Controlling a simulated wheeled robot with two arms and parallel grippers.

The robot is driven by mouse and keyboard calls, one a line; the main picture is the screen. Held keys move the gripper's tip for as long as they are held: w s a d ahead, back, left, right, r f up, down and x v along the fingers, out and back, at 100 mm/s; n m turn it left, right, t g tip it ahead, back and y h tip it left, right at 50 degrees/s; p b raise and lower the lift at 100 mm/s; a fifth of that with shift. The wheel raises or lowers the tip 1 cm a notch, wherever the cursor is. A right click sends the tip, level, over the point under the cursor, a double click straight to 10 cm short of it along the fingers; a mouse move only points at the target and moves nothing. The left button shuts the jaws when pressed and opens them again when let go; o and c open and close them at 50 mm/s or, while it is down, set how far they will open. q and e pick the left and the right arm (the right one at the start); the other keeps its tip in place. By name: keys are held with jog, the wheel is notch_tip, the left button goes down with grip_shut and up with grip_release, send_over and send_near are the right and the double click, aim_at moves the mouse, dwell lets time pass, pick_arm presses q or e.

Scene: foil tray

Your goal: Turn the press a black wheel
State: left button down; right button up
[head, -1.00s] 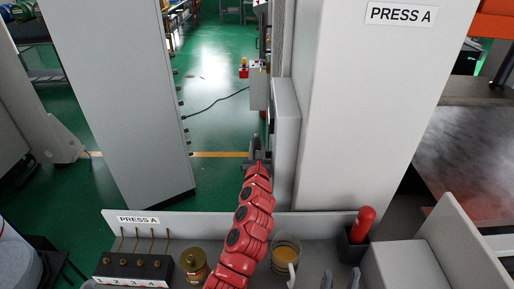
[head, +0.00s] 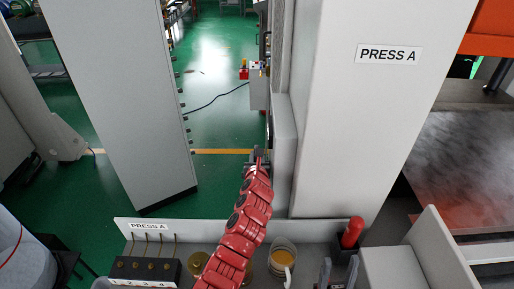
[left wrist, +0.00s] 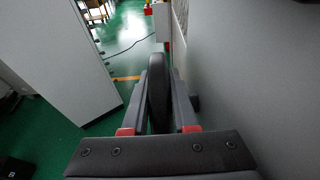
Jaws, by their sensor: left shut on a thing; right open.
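The black wheel (left wrist: 158,95) is seen edge-on in the left wrist view, upright beside the grey side of press A. My left gripper (left wrist: 160,78) has one finger on each side of the wheel's rim and is shut on it. In the head view my red left arm reaches up to the left gripper (head: 259,158) at the press's side; the wheel is mostly hidden there. Press A (head: 345,130) is a tall light grey column with a "PRESS A" label.
A grey tray (head: 205,229) below holds a black numbered block (head: 145,270), a brass jar partly behind my arm, a cup (head: 283,258) and a red-topped item (head: 352,232). A grey cabinet (head: 125,90) stands left. Green floor between is clear except for a cable.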

pick_arm(q)
jog(key=shift+w+f+g, duration=0.1)
jog(key=shift+w+g, duration=0.3)
jog(key=shift+g, duration=0.6)
jog(key=shift+w+g, duration=0.35)
jog(key=shift+g, duration=0.65)
jog(key=c, duration=0.7)
grip_release()
jog(key=b+v, duration=0.6)
jog(key=v, duration=1.1)
